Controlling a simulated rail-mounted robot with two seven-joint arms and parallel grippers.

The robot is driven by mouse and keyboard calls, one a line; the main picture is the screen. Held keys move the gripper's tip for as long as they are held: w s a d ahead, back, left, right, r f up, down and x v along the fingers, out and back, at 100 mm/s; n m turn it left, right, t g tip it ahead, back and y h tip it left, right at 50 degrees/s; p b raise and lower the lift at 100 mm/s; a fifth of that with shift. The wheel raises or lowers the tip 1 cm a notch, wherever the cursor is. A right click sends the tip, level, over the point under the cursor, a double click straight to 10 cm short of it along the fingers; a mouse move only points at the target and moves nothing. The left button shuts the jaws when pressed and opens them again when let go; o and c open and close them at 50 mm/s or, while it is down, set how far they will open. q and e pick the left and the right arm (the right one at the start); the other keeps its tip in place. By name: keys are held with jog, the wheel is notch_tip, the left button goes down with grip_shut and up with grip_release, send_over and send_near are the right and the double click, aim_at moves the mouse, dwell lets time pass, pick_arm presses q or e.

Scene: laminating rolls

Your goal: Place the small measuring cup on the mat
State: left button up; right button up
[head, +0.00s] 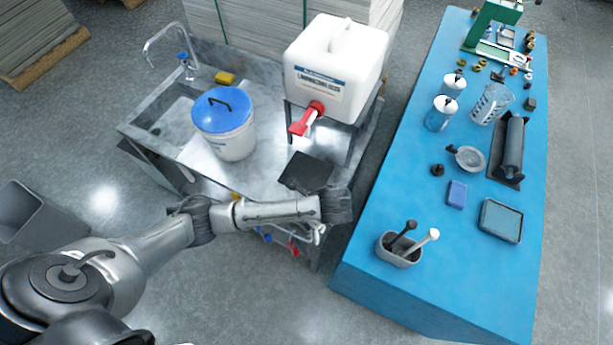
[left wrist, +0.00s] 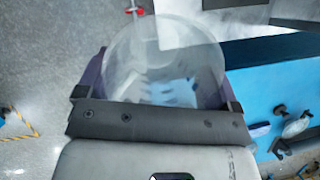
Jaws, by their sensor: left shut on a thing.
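My left gripper (head: 337,207) is at the end of the arm coming in from the left, over the gap between the grey sink counter and the blue table. In the left wrist view, a clear, translucent measuring cup (left wrist: 165,62) sits between its two fingers (left wrist: 160,95), and the gripper is shut on it. In the head view the cup is not clearly distinguishable. A dark square mat (head: 306,171) lies on the counter below the white tank's red tap, just behind the gripper and apart from it. My right gripper is not in view.
The white tank (head: 336,67) stands on a metal stand over the mat's far side. A blue-lidded bucket (head: 228,125) is left of the mat. The blue table (head: 400,298) holds a larger measuring jug (head: 491,104), a grey tool holder (head: 398,251) and a roller (head: 511,147).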

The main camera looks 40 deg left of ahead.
pick_arm(q)
jog(key=f+m+b, duration=0.1)
jog(key=f+m, duration=0.1)
jog(key=a+f+m+t+b, duration=0.1)
jog(key=f+m, duration=0.1)
jog(key=a+f+m+t+h, duration=0.1)
jog(key=f+m, duration=0.1)
jog(key=shift+w+b, duration=0.25)
jog(key=shift+b, duration=0.15)
jog(key=shift+f+m, duration=0.2)
jog(key=shift+m, duration=0.1)
jog(key=shift+w+a+f, duration=0.1)
jog(key=shift+w+a, duration=0.05)
jog(key=shift+a, duration=0.1)
jog(key=w+a+f, duration=0.3)
jog(key=w+a, duration=0.9)
jog(key=shift+w+a+f+m, duration=0.25)
jog(key=shift+f+m, duration=0.05)
jog(key=o, duration=0.7)
